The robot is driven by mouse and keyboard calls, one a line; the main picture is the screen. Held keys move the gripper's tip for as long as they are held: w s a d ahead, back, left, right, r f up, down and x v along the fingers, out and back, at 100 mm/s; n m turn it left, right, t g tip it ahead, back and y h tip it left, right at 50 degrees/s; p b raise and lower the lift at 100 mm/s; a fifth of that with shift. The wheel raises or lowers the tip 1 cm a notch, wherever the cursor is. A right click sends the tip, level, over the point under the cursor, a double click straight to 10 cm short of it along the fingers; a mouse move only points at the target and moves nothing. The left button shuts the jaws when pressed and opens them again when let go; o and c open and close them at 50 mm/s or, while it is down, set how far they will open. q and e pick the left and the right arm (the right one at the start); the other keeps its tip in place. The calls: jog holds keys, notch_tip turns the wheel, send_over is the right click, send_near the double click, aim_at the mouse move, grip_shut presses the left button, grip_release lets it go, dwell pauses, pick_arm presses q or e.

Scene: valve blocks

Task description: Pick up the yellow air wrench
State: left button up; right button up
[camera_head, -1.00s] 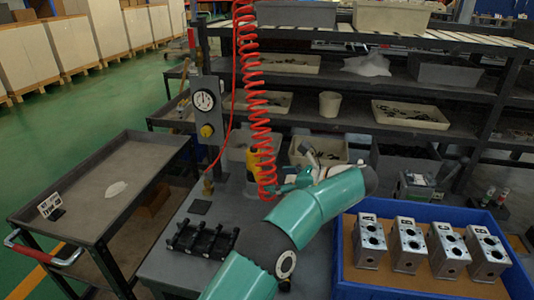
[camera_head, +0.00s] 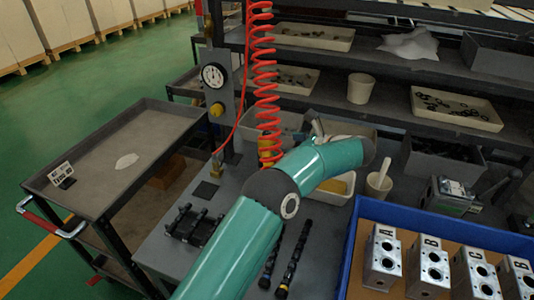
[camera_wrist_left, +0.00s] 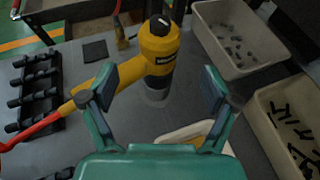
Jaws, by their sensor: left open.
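The yellow air wrench (camera_wrist_left: 160,42) stands upright on the grey bench in the left wrist view, its yellow handle reaching toward the lower left to a red hose. In the head view a little of the wrench (camera_head: 266,152) shows beneath the red coil, partly hidden by my left arm. My left gripper (camera_wrist_left: 160,87) is open, with its two dark pads spread on either side of the wrench's handle end and lower body. Nothing is held between them. In the head view the gripper (camera_head: 316,128) is mostly hidden behind my arm. My right gripper is out of view.
A red coiled hose (camera_head: 265,75) hangs above the wrench, beside a gauge post (camera_head: 214,75). A black rack (camera_head: 192,225) sits left of it. A blue tray (camera_head: 350,245) with metal valve blocks is at right. Parts bins (camera_wrist_left: 275,72) stand behind.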

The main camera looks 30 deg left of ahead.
aim_at(274, 142)
pick_arm(q)
jog(key=p+x, duration=0.1)
jog(key=x, duration=0.7)
jog(key=shift+a, duration=0.15)
jog(key=c, duration=1.6)
jog(key=shift+r, duration=0.15)
jog(key=shift+c, duration=0.2)
